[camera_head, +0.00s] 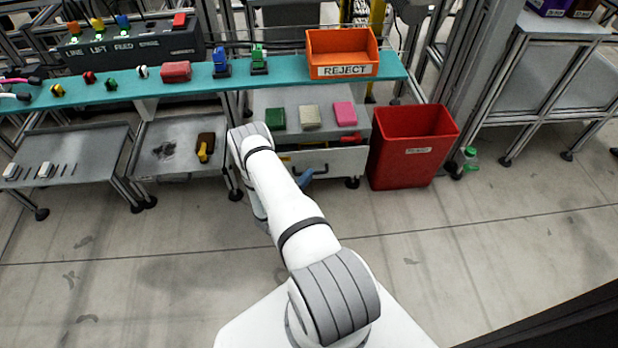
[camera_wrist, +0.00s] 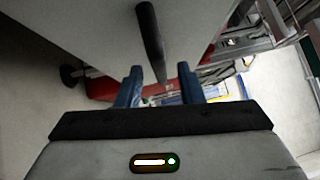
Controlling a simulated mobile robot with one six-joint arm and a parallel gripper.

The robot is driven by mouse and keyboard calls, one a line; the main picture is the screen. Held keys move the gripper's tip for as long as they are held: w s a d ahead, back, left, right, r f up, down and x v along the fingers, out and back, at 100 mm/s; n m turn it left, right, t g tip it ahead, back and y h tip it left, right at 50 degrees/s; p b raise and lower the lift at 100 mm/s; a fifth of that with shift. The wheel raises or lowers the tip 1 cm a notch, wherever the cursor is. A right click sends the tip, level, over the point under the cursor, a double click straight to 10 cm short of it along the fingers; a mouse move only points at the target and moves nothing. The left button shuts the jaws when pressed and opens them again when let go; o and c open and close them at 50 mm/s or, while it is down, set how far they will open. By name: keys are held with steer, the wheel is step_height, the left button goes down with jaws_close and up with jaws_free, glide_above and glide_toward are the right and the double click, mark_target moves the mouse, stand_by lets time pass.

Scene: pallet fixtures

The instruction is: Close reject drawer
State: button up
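The drawer under the grey cart shows a pale front (camera_head: 343,160) in the head view and looks pulled out, with a strip of its inside visible. Its label is not readable. My gripper (camera_head: 304,180) is low in front of it, partly hidden by my arm. In the wrist view the drawer's pale face (camera_wrist: 85,25) fills the top, with a dark handle bar (camera_wrist: 151,42) on it. The two blue fingers of my gripper (camera_wrist: 160,78) are apart, one on each side of the bar's line. I cannot tell whether they touch it.
A red bin (camera_head: 412,150) stands right of the cart. An orange REJECT tray (camera_head: 342,55) sits on the teal bench (camera_head: 205,84) above. Green, pale and pink blocks lie on the cart top (camera_head: 290,97). A green bottle (camera_head: 469,158) is by the bin. The floor in front is clear.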

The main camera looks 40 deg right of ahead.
steer(key=shift+d, duration=0.25)
jaws_close()
stand_by(0.5)
